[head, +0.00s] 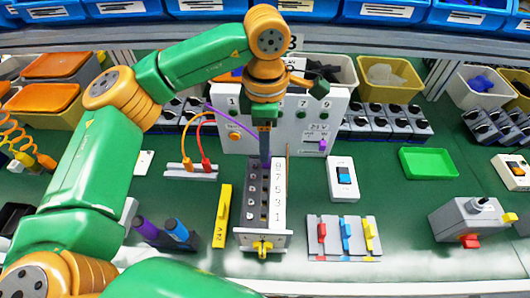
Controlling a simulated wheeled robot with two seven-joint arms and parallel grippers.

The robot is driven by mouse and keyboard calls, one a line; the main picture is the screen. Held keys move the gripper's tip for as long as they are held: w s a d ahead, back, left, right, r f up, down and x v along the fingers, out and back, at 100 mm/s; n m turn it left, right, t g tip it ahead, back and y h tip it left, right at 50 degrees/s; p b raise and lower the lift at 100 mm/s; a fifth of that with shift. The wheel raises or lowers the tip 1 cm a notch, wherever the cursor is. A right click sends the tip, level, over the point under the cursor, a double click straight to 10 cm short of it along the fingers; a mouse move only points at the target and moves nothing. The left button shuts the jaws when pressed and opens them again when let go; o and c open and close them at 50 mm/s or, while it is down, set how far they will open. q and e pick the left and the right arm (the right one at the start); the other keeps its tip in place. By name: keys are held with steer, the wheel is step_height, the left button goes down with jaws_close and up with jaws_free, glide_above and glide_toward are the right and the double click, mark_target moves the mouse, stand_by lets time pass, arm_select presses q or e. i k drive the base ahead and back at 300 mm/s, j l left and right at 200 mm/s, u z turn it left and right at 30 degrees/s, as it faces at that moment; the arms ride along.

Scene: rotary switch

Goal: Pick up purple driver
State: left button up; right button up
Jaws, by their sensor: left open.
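The purple driver (147,229) stands tilted at the lower left, its purple handle up, beside a blue-handled driver (177,229). My left arm reaches in from the left and over the middle of the bench. My left gripper (265,148) points down over the back of a grey numbered block, well to the right of and behind the purple driver. It is open and small in view, and I see nothing held in it. The lower end of the purple driver is hidden. My right gripper is not in view.
The numbered block (279,205) stands mid-bench, with a yellow bar (222,215) to its left. A purple cable (232,121) runs near my gripper. A white panel (303,105) stands behind. Coloured levers (345,238) and a grey switch box (468,218) lie to the right.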

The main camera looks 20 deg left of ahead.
mark_target(141, 224)
steer(key=k, duration=1.5)
